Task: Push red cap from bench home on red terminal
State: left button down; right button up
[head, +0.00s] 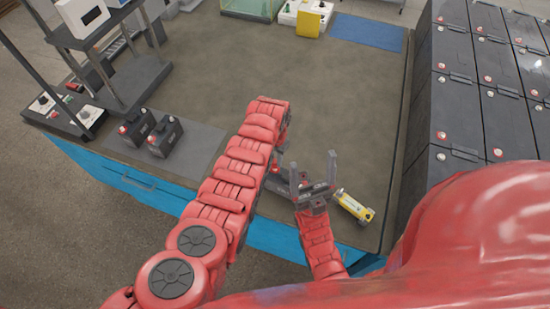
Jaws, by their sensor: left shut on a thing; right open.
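A dark battery (283,186) sits on the bench near its front edge, partly hidden by my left arm and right gripper. A small red thing (303,175) shows by its top, between my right fingers; I cannot tell if it is the red cap or the red terminal. My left gripper (279,160) is at the battery's left end, mostly hidden behind my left forearm. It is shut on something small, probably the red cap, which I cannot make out. My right gripper (314,175) is open, its two grey fingers pointing up beside the battery.
A yellow tool (355,206) lies right of my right gripper. Two batteries (150,133) stand on a grey mat (200,146) at left, near a rack (138,85). Stacked black batteries (485,80) line the right side.

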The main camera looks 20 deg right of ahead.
pick_arm(q)
jog(key=shift+f, duration=0.25)
dwell(0.4)
jog(key=shift+f+b, duration=0.25)
jog(key=shift+b, duration=0.2)
jog(key=shift+f+b, duration=0.4)
jog(key=shift+f, duration=0.05)
dwell(0.6)
jog(key=shift+c, duration=0.4)
grip_release()
jog(key=shift+d, duration=0.1)
jog(key=shift+r+p, duration=1.65)
jog(key=shift+r, duration=0.5)
jog(key=shift+r+p, duration=0.8)
jog(key=shift+r, duration=0.55)
